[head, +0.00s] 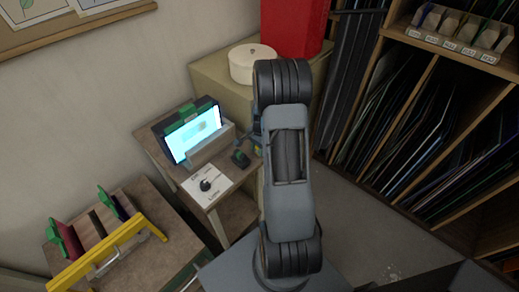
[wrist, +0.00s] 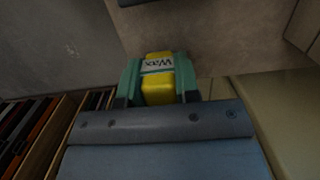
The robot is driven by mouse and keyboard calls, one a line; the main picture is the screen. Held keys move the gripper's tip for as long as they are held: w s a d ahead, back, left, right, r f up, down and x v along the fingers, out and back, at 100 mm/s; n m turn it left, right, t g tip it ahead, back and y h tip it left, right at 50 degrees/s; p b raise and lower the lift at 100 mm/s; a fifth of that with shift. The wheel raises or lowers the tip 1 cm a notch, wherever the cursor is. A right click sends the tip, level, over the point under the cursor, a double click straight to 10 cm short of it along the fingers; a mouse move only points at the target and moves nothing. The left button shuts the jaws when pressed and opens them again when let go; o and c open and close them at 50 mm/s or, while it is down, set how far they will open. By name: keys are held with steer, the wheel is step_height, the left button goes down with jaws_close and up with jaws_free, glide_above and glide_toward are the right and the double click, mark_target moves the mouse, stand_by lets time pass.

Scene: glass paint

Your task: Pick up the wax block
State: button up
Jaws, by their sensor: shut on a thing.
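The wax block (wrist: 158,92) is yellow with a white label reading "Wax" and a teal stripe. It shows in the wrist view between the two teal fingers of my gripper (wrist: 157,78), which are shut on it from both sides. In the head view my arm covers most of the area around the gripper. A small dark green part shows just left of the arm, and I cannot tell the block clearly there.
A small table bears a lit tablet (head: 196,132) and a white card (head: 207,184) with a dark knob. Behind stand a round cream tub (head: 251,64) and a red box (head: 293,28). A yellow-barred rack (head: 112,250) is lower left; shelves of glass sheets (head: 440,130) fill the right.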

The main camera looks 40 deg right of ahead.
steer(key=c, duration=0.4)
steer(key=shift+r, duration=0.1)
steer(key=shift+r, duration=0.2)
step_height(320, 180, up, 2)
steer(key=shift+w+r+b, duration=0.1)
steer(key=shift+r+b, duration=0.1)
steer(key=shift+b, duration=0.5)
steer(key=s+a+r+b, duration=0.1)
steer(key=s+a+r, duration=0.1)
steer(key=s+r, duration=0.3)
steer(key=s+a+r+b, duration=0.1)
steer(key=s+a+r, duration=0.1)
steer(key=s+r, duration=0.3)
steer(key=s, duration=0.3)
steer(key=shift+s+a, duration=0.2)
steer(key=shift+a, duration=0.1)
